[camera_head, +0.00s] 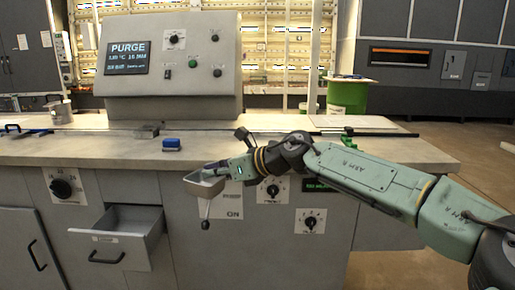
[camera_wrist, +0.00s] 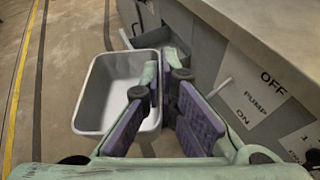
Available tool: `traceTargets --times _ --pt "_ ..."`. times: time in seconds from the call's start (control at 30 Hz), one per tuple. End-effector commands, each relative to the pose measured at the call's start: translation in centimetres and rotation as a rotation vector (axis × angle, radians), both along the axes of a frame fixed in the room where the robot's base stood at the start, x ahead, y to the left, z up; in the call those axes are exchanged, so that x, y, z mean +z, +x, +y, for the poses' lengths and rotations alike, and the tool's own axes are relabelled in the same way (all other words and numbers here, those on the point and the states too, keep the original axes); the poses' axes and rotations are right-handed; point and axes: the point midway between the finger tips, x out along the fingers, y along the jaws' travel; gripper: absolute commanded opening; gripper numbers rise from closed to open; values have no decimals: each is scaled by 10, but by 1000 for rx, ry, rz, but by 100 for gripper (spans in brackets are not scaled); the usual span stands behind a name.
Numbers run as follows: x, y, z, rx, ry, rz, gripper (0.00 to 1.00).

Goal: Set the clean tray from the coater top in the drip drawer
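The clean tray (camera_head: 203,187) is a small light-grey open box in front of the counter edge, held in the air. My gripper (camera_head: 222,169) is shut on one wall of it. In the wrist view the empty tray (camera_wrist: 93,98) hangs left of the purple finger pads, with my gripper (camera_wrist: 165,95) pinching its right wall. The drip drawer (camera_head: 147,250) is pulled open from the cabinet front, left of and below the tray, and looks empty. In the wrist view the drawer (camera_wrist: 128,40) shows partly beyond the tray, which hides some of it.
A lever (camera_head: 205,222) sticks out of the PUMP switch plate (camera_head: 228,207) just below the tray. Knobs line the cabinet front. The counter (camera_head: 100,147) holds a blue block (camera_head: 171,143) and the PURGE console (camera_head: 172,68). The floor in front of the cabinet is free.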

Motion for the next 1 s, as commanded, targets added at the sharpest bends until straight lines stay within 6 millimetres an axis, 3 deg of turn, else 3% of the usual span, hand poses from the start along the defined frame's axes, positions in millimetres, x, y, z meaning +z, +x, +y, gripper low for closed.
traceTargets --times 0.1,0.2,0.4,0.6,1.0 --pt "-52 33 -32 -181 -7 7 0" --pt "-95 52 -54 -322 -6 8 0" --pt "-177 70 -87 -562 3 14 0" --pt "-243 70 -106 -738 10 14 0" --pt "-337 50 -119 -953 10 12 0"
